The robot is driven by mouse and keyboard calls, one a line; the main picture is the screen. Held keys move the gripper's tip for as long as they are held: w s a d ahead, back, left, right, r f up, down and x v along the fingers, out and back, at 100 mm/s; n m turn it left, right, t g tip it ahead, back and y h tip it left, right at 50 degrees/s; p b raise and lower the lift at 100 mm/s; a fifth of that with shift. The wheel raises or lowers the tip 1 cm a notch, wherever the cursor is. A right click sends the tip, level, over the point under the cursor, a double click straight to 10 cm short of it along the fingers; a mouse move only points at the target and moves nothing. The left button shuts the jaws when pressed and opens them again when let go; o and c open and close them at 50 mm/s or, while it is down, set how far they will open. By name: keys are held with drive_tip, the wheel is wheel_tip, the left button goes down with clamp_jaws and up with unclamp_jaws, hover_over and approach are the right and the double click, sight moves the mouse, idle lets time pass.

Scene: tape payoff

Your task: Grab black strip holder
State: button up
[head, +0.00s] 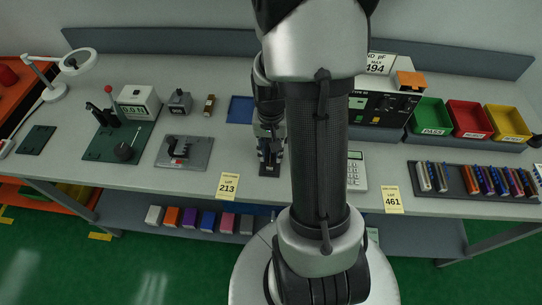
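My gripper (269,152) points down over the middle of the bench, left of my arm's thick dark link. Its fingers are small and dark in the head view, and I cannot tell whether they are open or hold anything. A small black piece (269,170) shows on the bench right below the fingertips. It may be the black strip holder, but it is too small and too covered to tell. A long dark rack (455,184) with several coloured upright pieces lies at the right front of the bench, well apart from my gripper.
Left on the bench are a green plate (97,150) with a dark fixture, a grey plate (196,147) with a clamp, and a white meter box (138,101). A blue mat (240,109) lies behind my gripper. Green (430,117), red and yellow bins stand back right.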

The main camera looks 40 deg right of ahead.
drive_tip(key=shift+c, duration=0.2)
clamp_jaws()
drive_tip(key=shift+r, duration=0.15)
idle(0.3)
